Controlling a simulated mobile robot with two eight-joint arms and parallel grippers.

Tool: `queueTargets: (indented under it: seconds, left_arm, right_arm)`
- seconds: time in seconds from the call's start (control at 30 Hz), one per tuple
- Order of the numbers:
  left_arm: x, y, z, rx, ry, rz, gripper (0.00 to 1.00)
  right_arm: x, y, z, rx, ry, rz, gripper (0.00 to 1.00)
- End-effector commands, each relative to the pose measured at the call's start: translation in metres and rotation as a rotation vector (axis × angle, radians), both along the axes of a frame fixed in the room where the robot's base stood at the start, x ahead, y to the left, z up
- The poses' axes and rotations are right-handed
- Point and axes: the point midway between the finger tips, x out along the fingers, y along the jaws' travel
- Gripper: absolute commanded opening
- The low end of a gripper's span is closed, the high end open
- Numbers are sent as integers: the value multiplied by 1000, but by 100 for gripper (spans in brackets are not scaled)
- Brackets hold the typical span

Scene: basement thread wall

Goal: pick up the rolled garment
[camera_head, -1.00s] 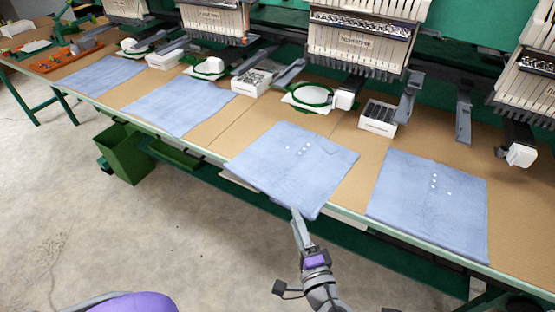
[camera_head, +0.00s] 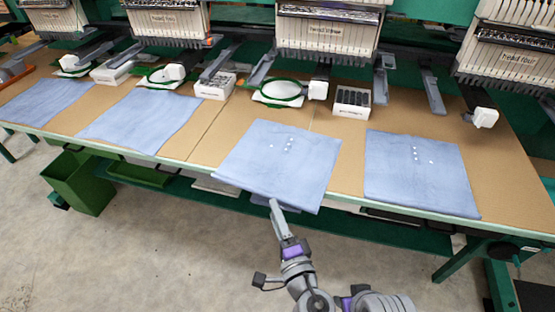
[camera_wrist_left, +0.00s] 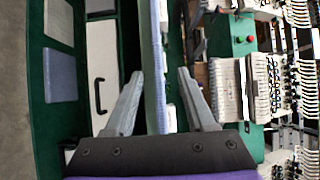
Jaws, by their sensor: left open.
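No clearly rolled garment shows. A flat light-blue garment (camera_head: 278,165) with small white dots lies on the table in front of my left gripper (camera_head: 275,204), its front edge reaching past the table edge. In the left wrist view, my left gripper (camera_wrist_left: 160,73) is open, its two fingers apart. A thin blue strip (camera_wrist_left: 158,60), the garment seen edge-on, runs between the fingers in the picture. I cannot tell whether either finger touches it. My right gripper is not seen.
More blue garments lie flat at the right (camera_head: 420,172) and left (camera_head: 143,120) on the brown table (camera_head: 205,148). Embroidery machines (camera_head: 325,35) and a white box (camera_head: 352,101) stand behind. A green bin (camera_head: 78,183) is below left. The floor in front is clear.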

Motion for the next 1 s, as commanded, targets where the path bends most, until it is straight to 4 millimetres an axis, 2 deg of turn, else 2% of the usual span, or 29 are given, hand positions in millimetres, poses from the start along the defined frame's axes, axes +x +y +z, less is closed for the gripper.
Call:
queueTargets:
  seconds: [0.1,0.33,0.6,0.9,1.0]
  left_arm:
    - [18,6,-1,1,0,4,55]
    - [35,10,-1,0,1,3,55]
    - [72,20,-3,1,1,3,55]
    - [78,20,-2,0,1,1,55]
    - [78,20,-2,0,1,1,39]
  right_arm:
    - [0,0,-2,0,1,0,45]
    - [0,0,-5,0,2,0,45]
    - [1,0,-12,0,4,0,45]
    - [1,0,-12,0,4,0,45]
    - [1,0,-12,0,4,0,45]
